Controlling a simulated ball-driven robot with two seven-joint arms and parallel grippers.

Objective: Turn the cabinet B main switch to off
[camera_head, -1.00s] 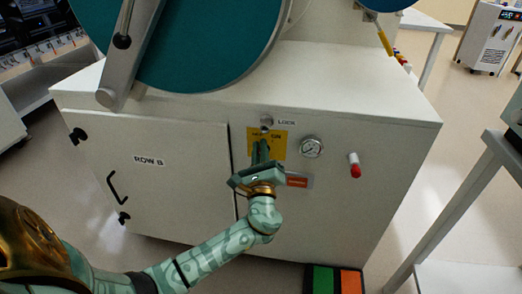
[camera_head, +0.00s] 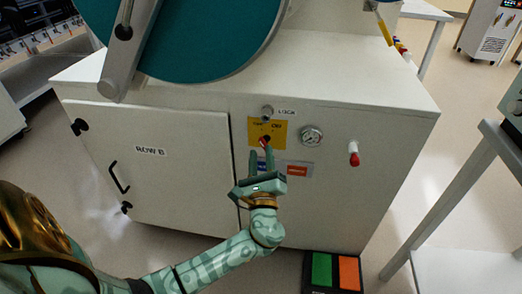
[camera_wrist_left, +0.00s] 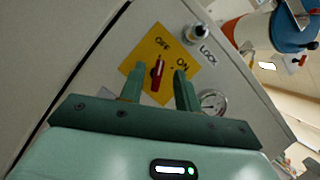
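The main switch is a red handle (camera_head: 264,142) on a yellow plate (camera_head: 281,128) on the front of the cabinet marked ROW B. In the left wrist view the red handle (camera_wrist_left: 157,76) lines up roughly with the OFF label; ON lies to its right. I cannot tell which handle end is the pointer. My left gripper (camera_head: 261,152) is open just below and in front of the plate. In the left wrist view its fingers (camera_wrist_left: 159,70) appear on either side of the handle, with gaps. Contact is not visible. My right gripper is not in view.
The LOCK knob (camera_head: 267,112) is above the plate. A gauge (camera_head: 312,136) and a red-tipped white fitting (camera_head: 354,154) are to the right. A green and orange pedal box (camera_head: 334,270) is on the floor. A side table (camera_head: 493,170) stands at right.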

